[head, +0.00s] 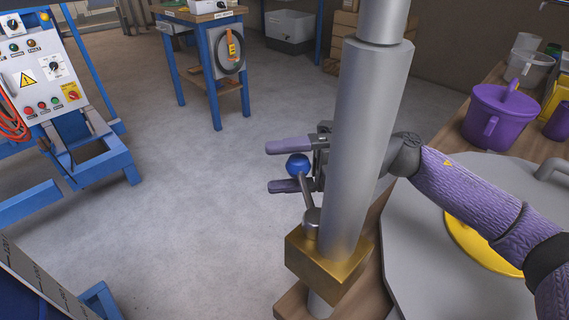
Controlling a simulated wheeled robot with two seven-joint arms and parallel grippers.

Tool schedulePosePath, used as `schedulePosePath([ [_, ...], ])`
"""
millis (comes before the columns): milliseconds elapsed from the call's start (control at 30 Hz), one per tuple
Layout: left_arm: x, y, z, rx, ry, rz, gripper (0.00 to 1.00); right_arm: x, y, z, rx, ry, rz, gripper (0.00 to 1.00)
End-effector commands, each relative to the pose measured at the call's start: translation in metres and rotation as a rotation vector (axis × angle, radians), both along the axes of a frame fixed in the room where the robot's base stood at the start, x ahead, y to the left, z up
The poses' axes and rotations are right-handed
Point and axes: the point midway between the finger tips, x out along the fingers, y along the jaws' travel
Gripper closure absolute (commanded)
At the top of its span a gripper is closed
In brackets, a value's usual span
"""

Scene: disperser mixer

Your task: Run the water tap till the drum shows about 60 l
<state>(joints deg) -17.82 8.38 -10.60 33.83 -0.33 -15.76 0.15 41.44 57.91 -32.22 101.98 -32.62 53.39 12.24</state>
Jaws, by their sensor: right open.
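The water tap shows as a brass block (322,270) on a thick upright silver pipe (365,130). A short metal lever rises from the block and ends in a blue ball knob (298,165). My right gripper (270,168) is open, with one purple finger above the knob and one below it in the picture. I cannot tell whether either finger touches the knob. The pipe hides part of my right gripper and wrist. My left gripper is not in view.
A blue-framed control panel (40,75) stands at left. A blue workbench (203,75) stands at the back. At right, a purple lidded jug (498,118) stands on a wooden bench, near a grey surface (425,245) with a yellow disc (485,245). The floor between is clear.

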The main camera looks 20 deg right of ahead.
Motion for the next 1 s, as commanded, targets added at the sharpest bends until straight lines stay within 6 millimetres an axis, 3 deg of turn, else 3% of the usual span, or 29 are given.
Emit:
schedulePosePath([
  [433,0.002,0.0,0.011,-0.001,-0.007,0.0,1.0,-0.015,-0.09,0.0,-0.001,0.003,-0.003,0.19],
  [567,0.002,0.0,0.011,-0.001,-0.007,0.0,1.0,-0.017,-0.098,0.0,-0.001,0.0,-0.001,0.19],
  [1000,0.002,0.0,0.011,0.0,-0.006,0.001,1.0,-0.017,-0.097,0.0,0.0,0.0,-0.001,0.19],
])
